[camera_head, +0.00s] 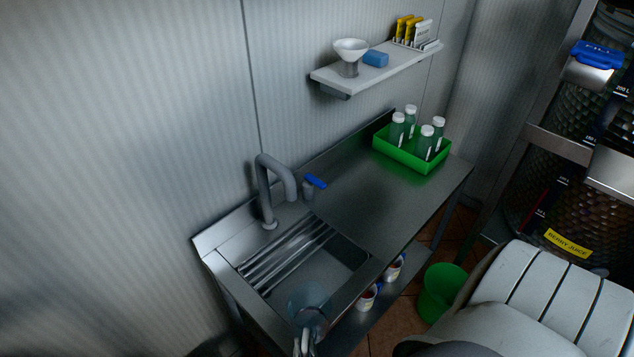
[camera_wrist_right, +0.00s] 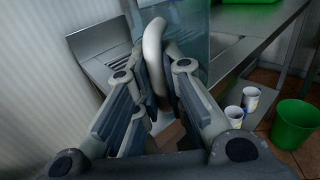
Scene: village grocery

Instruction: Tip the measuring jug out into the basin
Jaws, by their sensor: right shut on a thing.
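The clear bluish measuring jug (camera_head: 307,296) is over the front edge of the steel basin (camera_head: 345,268). My right gripper (camera_head: 304,342) is at the bottom of the head view, shut on the jug's handle. In the right wrist view, the grey handle (camera_wrist_right: 154,55) stands between the fingers of the right gripper (camera_wrist_right: 155,110), with the clear jug wall (camera_wrist_right: 190,35) behind it. The jug looks roughly upright; I cannot tell what is in it. Bars cross the basin's wall side. My left gripper is not in view.
A tap (camera_head: 267,190) with a blue lever (camera_head: 315,181) stands behind the basin. A green crate (camera_head: 428,161) of bottles sits on the counter's far end. A green bin (camera_head: 440,292) is on the floor. The counter's middle is clear.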

